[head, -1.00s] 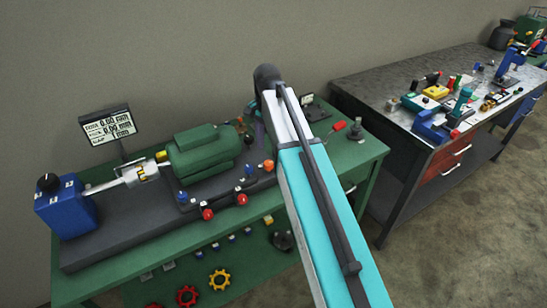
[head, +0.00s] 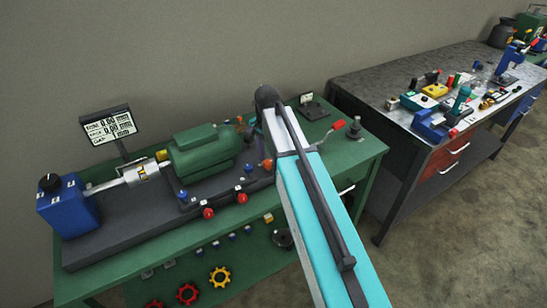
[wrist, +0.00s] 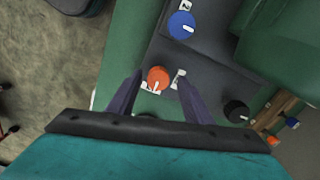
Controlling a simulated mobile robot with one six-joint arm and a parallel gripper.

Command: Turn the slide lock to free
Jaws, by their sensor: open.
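An orange round knob (wrist: 157,78) with a white pointer mark sits in the wrist view on the dark machine bed, with white label plates beside it. It fits the slide lock, but the labels are too small to read. In the head view the orange knob (head: 267,164) shows just left of my arm. My gripper (wrist: 159,75) is open, its two dark purple fingers on either side of the knob. Nothing is held. I cannot tell whether the fingers touch the knob or how deep they reach. In the head view my arm hides most of the gripper.
A blue knob (wrist: 181,25) and a black knob (wrist: 236,111) stand near the orange one. The green motor housing (head: 202,152) rises close by. Red knobs (head: 208,213) line the bed's front. A red-handled lever (head: 338,125) stands right of my arm on the green bench.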

